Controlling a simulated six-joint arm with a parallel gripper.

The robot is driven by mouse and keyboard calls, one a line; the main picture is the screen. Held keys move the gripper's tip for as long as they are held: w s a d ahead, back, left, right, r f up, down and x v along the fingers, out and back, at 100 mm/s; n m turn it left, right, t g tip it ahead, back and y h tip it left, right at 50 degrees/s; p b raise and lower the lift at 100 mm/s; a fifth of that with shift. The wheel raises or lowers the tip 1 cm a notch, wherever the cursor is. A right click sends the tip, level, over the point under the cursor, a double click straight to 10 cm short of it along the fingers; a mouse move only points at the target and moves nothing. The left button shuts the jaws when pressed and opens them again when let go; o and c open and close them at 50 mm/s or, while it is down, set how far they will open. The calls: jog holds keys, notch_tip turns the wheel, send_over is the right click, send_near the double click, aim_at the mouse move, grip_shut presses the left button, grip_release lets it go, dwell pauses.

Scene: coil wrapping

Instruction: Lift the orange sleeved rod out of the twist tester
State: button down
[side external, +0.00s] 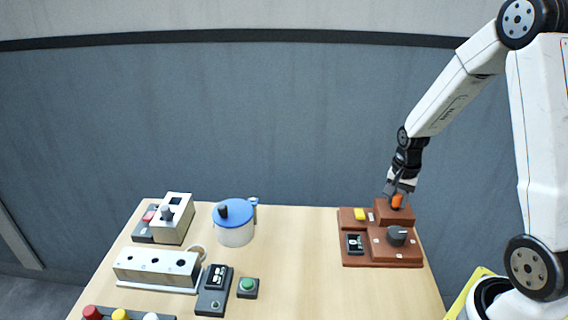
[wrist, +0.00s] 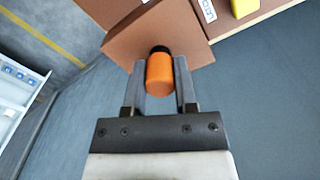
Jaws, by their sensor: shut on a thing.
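The orange sleeved rod (side external: 397,201) stands at the raised back block of the brown twist tester (side external: 382,258), at the right of the table. In the wrist view the rod (wrist: 160,75) shows an orange sleeve with a dark end against the brown block (wrist: 115,22). My gripper (side external: 397,196) is at the rod, with one finger on each side of the orange sleeve. In the wrist view my gripper (wrist: 160,80) is shut on it. Whether the rod's lower end is still inside the tester is hidden.
The tester carries a yellow button (side external: 359,214), a dark knob (side external: 397,235) and a small display (side external: 355,244). The table middle is clear.

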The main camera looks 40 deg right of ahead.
jog(key=shift+r, duration=4.9)
